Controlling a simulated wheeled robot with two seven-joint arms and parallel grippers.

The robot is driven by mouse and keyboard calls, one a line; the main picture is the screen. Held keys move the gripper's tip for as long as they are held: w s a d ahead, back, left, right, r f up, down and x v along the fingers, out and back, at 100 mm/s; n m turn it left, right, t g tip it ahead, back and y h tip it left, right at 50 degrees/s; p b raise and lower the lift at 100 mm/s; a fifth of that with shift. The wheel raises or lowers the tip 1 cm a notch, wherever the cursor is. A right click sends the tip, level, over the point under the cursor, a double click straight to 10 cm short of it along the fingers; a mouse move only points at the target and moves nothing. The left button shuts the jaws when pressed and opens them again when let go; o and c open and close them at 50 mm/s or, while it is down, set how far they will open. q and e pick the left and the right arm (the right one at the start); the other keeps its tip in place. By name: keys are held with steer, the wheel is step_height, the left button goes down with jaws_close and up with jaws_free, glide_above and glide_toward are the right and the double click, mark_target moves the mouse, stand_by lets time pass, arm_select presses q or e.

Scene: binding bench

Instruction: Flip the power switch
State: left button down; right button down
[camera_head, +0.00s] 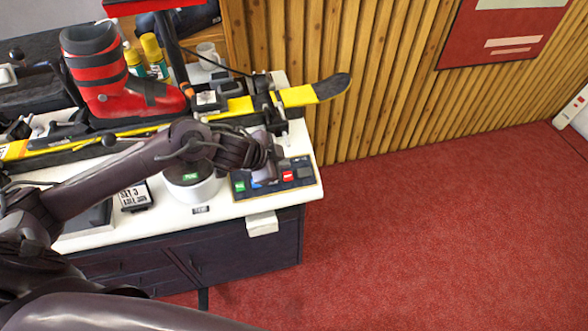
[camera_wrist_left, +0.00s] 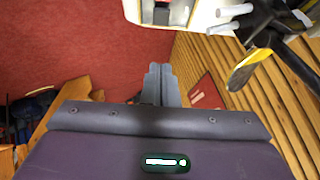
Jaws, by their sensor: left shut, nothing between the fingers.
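A dark control panel (camera_head: 309,190) lies at the right front corner of the white bench. It carries a green control (camera_head: 239,185), a red control (camera_head: 288,176) and dark ones; I cannot tell which is the power switch. My left gripper (camera_head: 265,178) is over the middle of the panel and hides part of it. I cannot tell whether it touches the panel. In the left wrist view its fingers (camera_wrist_left: 160,85) are together, with nothing between them. My right gripper is not in view.
A red ski boot (camera_head: 105,75) stands on a yellow and black ski (camera_head: 298,96) held along the bench (camera_head: 255,206). A white round container (camera_head: 192,187) and a small sign (camera_head: 134,197) are beside my left arm. Red floor lies open to the right.

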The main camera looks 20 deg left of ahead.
arm_select(q)
steer(key=shift+a, duration=0.4)
glide_toward(301, 171)
steer(key=w+d, duration=0.2)
steer(key=d, duration=0.1)
steer(key=f, duration=0.2)
steer(key=w+a+f+p, duration=0.1)
steer(key=shift+w+f, duration=0.1)
steer(key=shift+f, duration=0.1)
steer(key=shift+w+a+f, duration=0.1)
steer(key=shift+a+f, duration=0.05)
steer(key=shift+f, duration=0.35)
